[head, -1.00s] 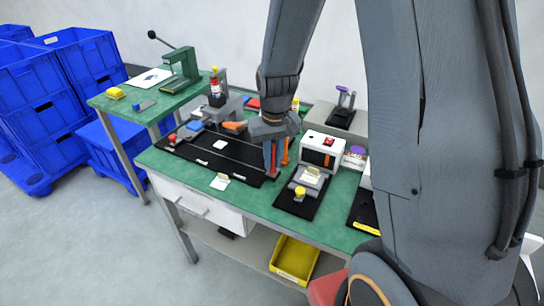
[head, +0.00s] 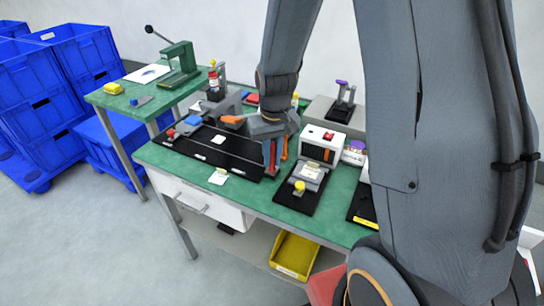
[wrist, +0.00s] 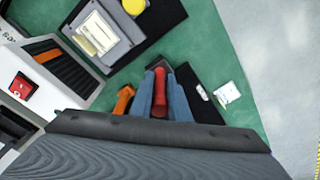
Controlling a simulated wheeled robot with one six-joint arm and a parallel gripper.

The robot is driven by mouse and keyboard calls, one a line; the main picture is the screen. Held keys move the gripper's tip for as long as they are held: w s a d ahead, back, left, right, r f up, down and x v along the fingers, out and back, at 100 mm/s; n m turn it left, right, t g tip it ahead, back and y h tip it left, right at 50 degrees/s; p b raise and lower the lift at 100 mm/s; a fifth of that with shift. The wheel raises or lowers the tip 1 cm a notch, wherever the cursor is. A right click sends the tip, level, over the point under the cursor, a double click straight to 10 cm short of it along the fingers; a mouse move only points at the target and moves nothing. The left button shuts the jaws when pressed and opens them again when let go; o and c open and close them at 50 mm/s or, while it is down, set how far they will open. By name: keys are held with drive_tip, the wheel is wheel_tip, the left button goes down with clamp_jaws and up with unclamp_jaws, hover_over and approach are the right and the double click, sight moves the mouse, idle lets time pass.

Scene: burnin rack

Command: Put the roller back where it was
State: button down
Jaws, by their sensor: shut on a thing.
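My gripper (head: 271,153) points down over the right end of the long black mat (head: 232,158) on the green bench. It is shut on a red handle (wrist: 159,92), which seems to be the roller's.
A black plate with a grey fixture and yellow knob (head: 300,186) lies right of my gripper. A white box with a red switch (head: 321,145) stands behind it. A white card (head: 218,176) lies at the mat's front edge. A yellow bin (head: 294,255) is below.

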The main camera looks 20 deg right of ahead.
sight(273, 145)
drive_tip(key=shift+f, duration=0.2)
drive_tip(key=c, duration=1.6)
unclamp_jaws()
drive_tip(key=r, duration=0.5)
drive_tip(key=r+b, duration=0.1)
drive_tip(key=r, duration=0.1)
drive_tip(key=shift+s+r, duration=0.35)
drive_tip(key=shift+r, duration=0.05)
drive_tip(key=s, duration=0.4)
drive_tip(key=s+f, duration=0.1)
drive_tip(key=s, duration=0.9)
drive_tip(key=shift+s+f, duration=0.15)
drive_tip(key=shift+f, duration=0.1)
